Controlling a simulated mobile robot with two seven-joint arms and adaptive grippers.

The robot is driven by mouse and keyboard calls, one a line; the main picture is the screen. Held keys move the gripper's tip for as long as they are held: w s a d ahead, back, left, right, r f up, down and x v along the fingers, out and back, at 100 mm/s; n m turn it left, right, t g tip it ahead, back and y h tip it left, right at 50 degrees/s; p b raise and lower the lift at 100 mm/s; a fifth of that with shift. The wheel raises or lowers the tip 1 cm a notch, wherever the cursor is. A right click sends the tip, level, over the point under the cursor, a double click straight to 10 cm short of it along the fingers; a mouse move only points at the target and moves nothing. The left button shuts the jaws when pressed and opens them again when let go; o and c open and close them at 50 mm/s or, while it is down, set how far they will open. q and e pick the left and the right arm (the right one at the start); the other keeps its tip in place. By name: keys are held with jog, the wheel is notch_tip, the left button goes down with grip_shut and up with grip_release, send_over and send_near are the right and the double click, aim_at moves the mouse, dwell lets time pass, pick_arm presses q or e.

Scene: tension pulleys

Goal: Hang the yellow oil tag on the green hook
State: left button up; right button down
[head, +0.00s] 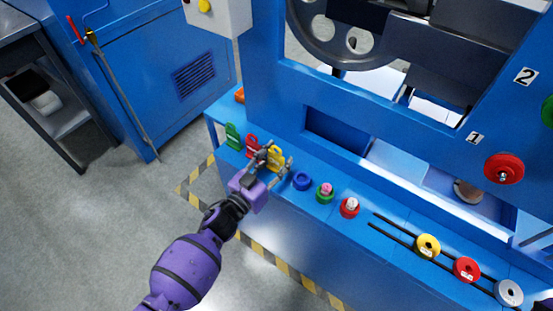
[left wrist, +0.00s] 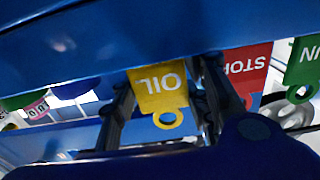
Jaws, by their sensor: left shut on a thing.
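The yellow oil tag (head: 276,157) stands at the right end of a short row of tags on the blue ledge. My left gripper (head: 273,160) is shut on it, and in the left wrist view the tag (left wrist: 158,88) shows between the two fingers, with OIL upside down and its ring toward me. In the head view the fingers partly cover the tag; I cannot tell whether it still touches the ledge. A green round part (head: 548,111) is cut off at the right edge; I cannot tell whether it is the green hook. My right gripper is not in view.
A red tag (head: 252,147) and a green tag (head: 232,137) stand close left of the yellow one. Blue, green and red round pieces sit to its right. Yellow, red and white pulleys lie along two dark rails. A red disc (head: 503,168) with a pin is on the blue panel.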

pick_arm(q)
jog(key=shift+f, duration=0.25)
jog(key=o, duration=1.2)
jog(key=shift+r, duration=0.1)
jog(key=shift+c, duration=0.2)
jog(key=r+v, duration=0.1)
jog(key=v, duration=0.7)
